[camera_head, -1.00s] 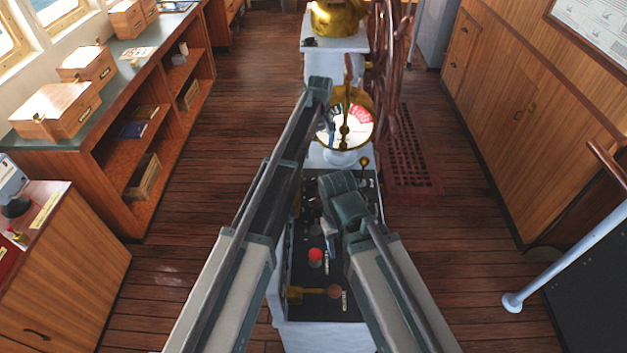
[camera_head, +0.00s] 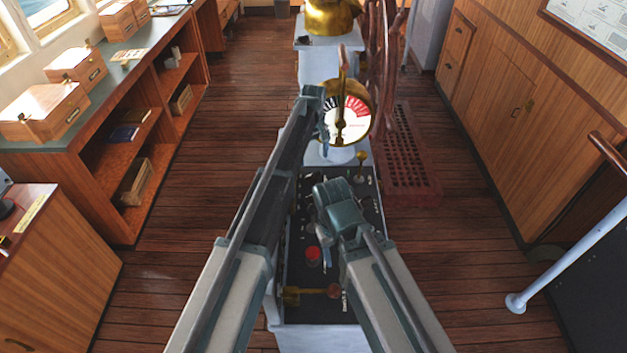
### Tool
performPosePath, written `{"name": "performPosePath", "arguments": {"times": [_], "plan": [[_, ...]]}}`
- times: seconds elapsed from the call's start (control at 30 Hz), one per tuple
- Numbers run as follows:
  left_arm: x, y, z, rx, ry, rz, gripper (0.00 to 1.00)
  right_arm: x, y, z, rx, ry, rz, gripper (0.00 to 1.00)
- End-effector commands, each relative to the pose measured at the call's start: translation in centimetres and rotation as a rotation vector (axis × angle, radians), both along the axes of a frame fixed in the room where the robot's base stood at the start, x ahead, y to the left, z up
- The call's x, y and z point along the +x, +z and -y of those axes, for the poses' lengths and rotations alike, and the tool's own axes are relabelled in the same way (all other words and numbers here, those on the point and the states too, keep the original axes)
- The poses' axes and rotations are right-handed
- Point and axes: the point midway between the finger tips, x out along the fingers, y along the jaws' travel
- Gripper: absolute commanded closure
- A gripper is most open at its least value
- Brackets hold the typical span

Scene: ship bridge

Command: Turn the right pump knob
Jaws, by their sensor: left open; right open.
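A dark control panel (camera_head: 296,235) with small switches tops the pale console between my arms. It carries a red button (camera_head: 313,255) and a brass lever with a reddish knob (camera_head: 332,291). I cannot make out which part is the right pump knob; my arms cover much of the panel. My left gripper (camera_head: 325,122) is open and empty, in front of the brass telegraph dial (camera_head: 352,112). My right gripper (camera_head: 327,226) is open over the middle of the panel, and its fingers are partly hidden. I cannot tell whether it touches anything.
A small brass lever (camera_head: 361,160) stands at the panel's far edge. The wooden wheel (camera_head: 384,70) is behind the dial. A shelf unit (camera_head: 128,145) lines the left, cabinets (camera_head: 510,110) the right, with a white handrail (camera_head: 560,260) nearer. The floor beside the console is clear.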

Motion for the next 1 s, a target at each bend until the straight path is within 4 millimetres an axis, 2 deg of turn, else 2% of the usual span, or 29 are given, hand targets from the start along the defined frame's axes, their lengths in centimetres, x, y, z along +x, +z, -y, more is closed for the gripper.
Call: {"name": "performPosePath", "arguments": {"times": [0.03,0.5,0.67,0.93,0.97,1.0], "plan": [[0.0,-1.6,0.0,0.0,0.0,0.0,0.0,0.0,-1.6,0.0,0.0,0.002,0.0,0.5],[0.0,-7.9,0.0,0.0,0.0,0.0,0.0,0.0,-7.9,0.0,-0.001,0.0,0.0,0.5],[0.0,-8.7,0.0,0.0,0.0,0.0,0.0,0.0,-8.7,0.0,0.0,0.0,0.0,0.5],[0.0,-8.6,0.0,0.0,0.0,0.0,0.0,0.0,-8.6,0.0,0.0,0.0,0.0,0.5],[0.0,-8.6,0.0,0.0,0.0,0.0,0.02,0.0,-8.6,0.0,0.0,0.0,0.0,0.5],[0.0,-8.6,0.0,0.0,0.0,0.0,0.09,0.0,-8.6,0.0,0.0,0.0,0.0,0.5]]}}
